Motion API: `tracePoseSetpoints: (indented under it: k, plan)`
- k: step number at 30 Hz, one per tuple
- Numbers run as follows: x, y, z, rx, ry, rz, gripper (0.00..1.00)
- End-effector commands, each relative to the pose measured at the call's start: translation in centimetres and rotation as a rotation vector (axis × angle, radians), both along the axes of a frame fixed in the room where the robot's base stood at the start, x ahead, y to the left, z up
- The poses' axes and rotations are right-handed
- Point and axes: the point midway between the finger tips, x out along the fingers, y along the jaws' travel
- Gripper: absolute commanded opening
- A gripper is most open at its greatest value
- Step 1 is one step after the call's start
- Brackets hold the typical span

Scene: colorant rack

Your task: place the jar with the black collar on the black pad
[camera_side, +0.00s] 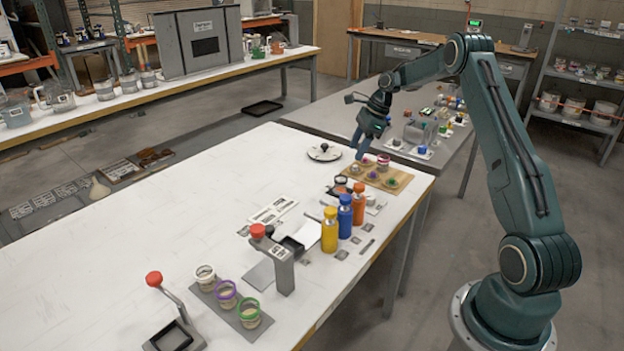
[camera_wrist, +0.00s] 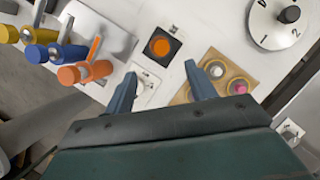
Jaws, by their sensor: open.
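My gripper (camera_side: 361,146) is open and empty, above the far end of the white table near the wooden board. In the wrist view its fingers (camera_wrist: 161,76) are spread apart with nothing between them. Small jars with coloured tops, one purple (camera_side: 373,175) and one green (camera_side: 392,181), stand on the board, partly hidden by the right finger in the wrist view.
The wooden board (camera_wrist: 250,76) is at the right. Yellow (camera_side: 329,229), blue (camera_side: 345,216) and orange (camera_side: 358,203) bottles stand nearby. A round white dial (camera_side: 324,152) lies beyond the board. A rack (camera_side: 231,303) of jars is at the near end. The table's left side is clear.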

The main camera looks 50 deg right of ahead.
Motion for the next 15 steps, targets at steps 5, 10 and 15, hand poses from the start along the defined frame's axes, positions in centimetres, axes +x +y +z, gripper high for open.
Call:
tracePoseSetpoints:
  k: [5,10,15]
  plan:
    - [0.01,0.01,-0.01,0.000,0.000,0.000,0.56]
    - [0.02,0.03,0.00,0.000,0.000,0.001,0.56]
    - [0.13,0.65,0.80,-0.015,-0.009,0.029,0.56]
